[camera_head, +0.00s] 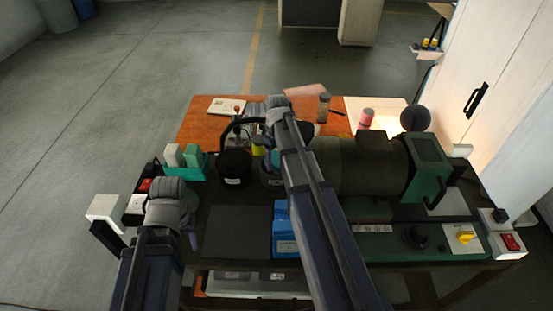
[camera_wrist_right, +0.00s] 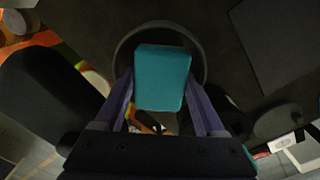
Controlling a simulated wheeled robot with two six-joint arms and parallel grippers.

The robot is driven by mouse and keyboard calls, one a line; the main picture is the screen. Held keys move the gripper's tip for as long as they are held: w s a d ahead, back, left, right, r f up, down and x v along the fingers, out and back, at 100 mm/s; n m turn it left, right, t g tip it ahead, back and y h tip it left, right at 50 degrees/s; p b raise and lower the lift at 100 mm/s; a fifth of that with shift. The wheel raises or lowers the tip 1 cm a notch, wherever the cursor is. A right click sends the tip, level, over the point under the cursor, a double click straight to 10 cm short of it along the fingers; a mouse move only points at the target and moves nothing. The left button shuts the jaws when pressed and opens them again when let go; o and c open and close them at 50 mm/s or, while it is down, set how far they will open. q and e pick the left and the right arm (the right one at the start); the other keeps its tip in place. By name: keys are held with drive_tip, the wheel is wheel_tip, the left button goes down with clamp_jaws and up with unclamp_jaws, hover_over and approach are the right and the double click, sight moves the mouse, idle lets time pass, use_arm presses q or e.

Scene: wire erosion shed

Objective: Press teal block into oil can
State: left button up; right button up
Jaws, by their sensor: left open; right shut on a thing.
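The teal block (camera_wrist_right: 162,78) is held between the two fingers of my right gripper (camera_wrist_right: 160,92), which is shut on it. In the right wrist view the block lies in front of the round dark rim of the oil can (camera_wrist_right: 128,45) and covers much of its opening. I cannot tell how far the block is above or inside the can. In the head view a dark lettered can (camera_head: 271,182), apparently the oil can, is partly hidden by my right arm. My left gripper (camera_head: 191,238) is open at the left of the bench, mostly hidden by its own wrist.
A teal holder (camera_head: 199,174) with pale blocks and a black labelled pot (camera_head: 233,166) stand left of the can. A large dark cylindrical machine (camera_head: 360,165) fills the right. A blue box (camera_head: 284,232) and dark mat (camera_head: 236,232) lie in front.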

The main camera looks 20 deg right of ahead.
sight(277, 158)
drive_tip(key=shift+r, duration=0.1)
idle(0.3)
wheel_tip(277, 158, up, 7)
drive_tip(key=p, duration=0.7)
idle(0.5)
